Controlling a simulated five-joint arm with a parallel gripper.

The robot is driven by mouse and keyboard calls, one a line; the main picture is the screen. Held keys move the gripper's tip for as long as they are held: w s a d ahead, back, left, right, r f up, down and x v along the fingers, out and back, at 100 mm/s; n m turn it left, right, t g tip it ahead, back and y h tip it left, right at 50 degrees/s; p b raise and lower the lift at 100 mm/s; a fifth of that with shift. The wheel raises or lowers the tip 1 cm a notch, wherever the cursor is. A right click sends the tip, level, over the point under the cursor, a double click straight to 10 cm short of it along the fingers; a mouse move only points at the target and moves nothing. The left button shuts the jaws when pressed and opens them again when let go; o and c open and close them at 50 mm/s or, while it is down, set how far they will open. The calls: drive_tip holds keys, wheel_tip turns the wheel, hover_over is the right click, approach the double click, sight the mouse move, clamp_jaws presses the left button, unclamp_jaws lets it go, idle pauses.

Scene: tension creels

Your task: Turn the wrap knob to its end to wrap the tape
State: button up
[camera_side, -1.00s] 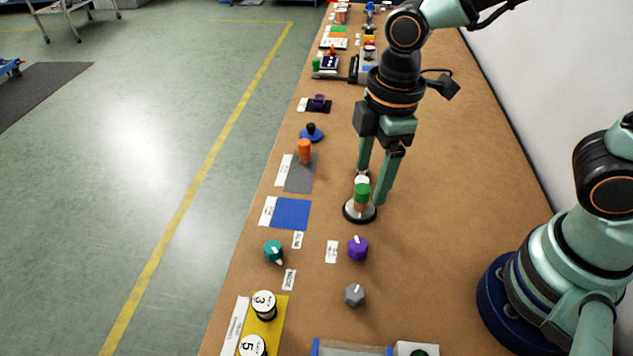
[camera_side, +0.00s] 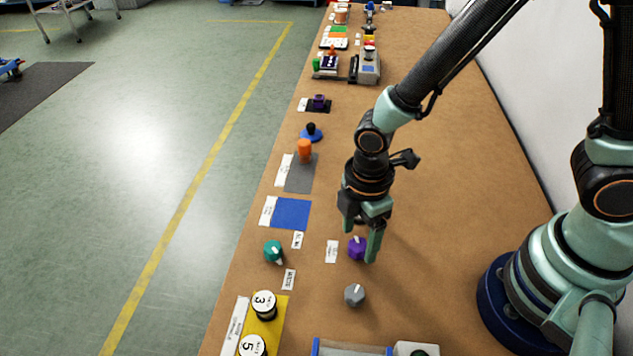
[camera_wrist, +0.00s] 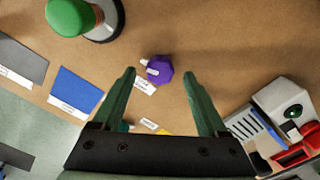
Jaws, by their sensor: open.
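A purple knob (camera_side: 356,248) with a pale pointer mark stands on the brown bench, with a small white label (camera_side: 332,251) at its left; I cannot read the label. My gripper (camera_side: 360,243) is open and points down over this knob. In the wrist view the knob (camera_wrist: 160,70) shows between the spread fingertips of my gripper (camera_wrist: 160,75), with gaps on both sides and no contact visible. A teal knob (camera_side: 273,251) stands to the left, and a grey knob (camera_side: 354,295) stands nearer the camera. I cannot tell by label which is the wrap knob.
A blue mat (camera_side: 291,213) and a grey mat (camera_side: 300,175) with an orange peg (camera_side: 305,151) lie farther off. A yellow strip (camera_side: 275,322) with numbered pieces lies at front left. A green-topped post (camera_wrist: 68,17) shows in the wrist view. Bench right of my gripper is clear.

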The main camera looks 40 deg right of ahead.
drive_tip(key=shift+f, duration=0.8)
clamp_jaws()
